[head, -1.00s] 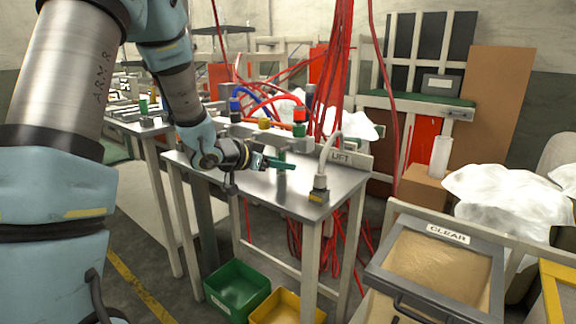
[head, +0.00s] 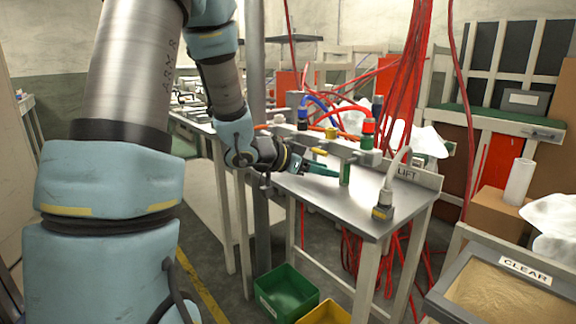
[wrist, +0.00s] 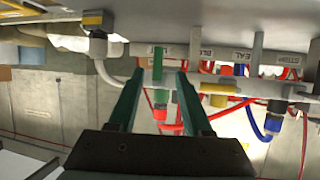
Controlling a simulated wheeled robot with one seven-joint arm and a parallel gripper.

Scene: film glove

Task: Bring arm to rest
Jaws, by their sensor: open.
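I see nothing held. My arm comes down from the upper left of the head view.
Coloured fittings and hoses line a rail (head: 310,135) behind my gripper. A grey-white hose ends at a yellow-banded plug (head: 382,212). Red cables (head: 405,100) hang behind. A green bin (head: 287,290) and a yellow bin (head: 325,314) are below. A CLEAR box (head: 495,290) is lower right.

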